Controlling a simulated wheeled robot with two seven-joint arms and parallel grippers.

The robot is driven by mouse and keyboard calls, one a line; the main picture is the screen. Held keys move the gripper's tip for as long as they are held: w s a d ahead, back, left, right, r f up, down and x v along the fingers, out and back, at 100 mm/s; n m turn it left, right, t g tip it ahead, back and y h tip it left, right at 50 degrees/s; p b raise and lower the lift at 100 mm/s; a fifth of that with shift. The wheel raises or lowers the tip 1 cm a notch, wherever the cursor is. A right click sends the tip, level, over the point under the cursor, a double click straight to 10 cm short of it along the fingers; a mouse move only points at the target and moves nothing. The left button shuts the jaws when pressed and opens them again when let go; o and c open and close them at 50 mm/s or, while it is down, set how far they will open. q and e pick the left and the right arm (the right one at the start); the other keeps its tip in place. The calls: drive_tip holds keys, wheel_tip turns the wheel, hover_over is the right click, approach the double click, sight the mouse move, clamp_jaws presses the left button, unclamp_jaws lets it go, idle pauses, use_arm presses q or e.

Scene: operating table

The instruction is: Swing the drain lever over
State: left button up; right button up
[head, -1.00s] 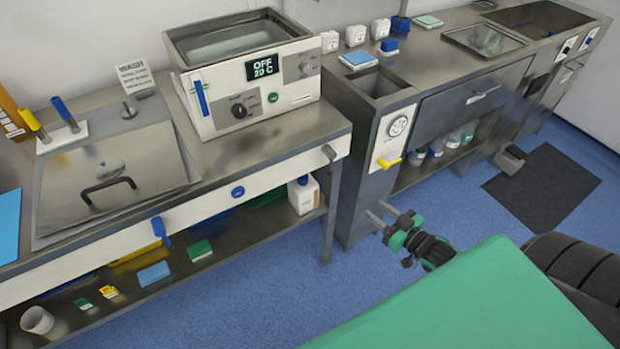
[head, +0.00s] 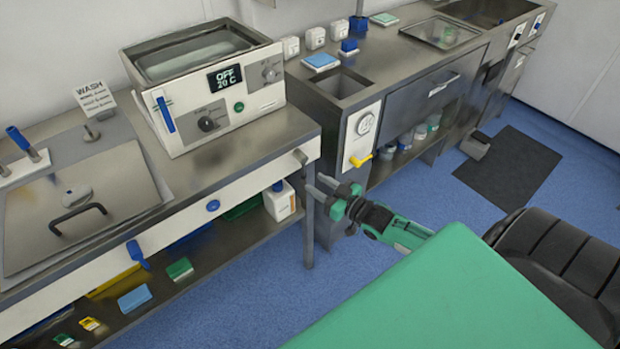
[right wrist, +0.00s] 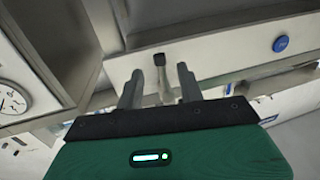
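A short grey lever with a dark tip (head: 300,157) sticks out of the bench's white front panel near its right end. It also shows in the right wrist view (right wrist: 159,62), beyond and between the fingertips. No label shows which handle is the drain lever. A yellow lever (head: 362,159) sits below the round gauge on the grey sink cabinet, and a blue lever (head: 138,254) hangs from the bench front. My right gripper (head: 318,188) is open and empty, just below and right of the grey lever, with no contact visible. My left gripper is out of view.
The bench's right leg (head: 308,225) and the sink cabinet (head: 335,120) stand close around my right gripper. A white bottle (head: 280,202) stands on the lower shelf. A green-covered surface (head: 450,295) fills the foreground. The blue floor between is clear.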

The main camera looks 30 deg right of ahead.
drive_tip(key=shift+x, duration=1.8)
clamp_jaws()
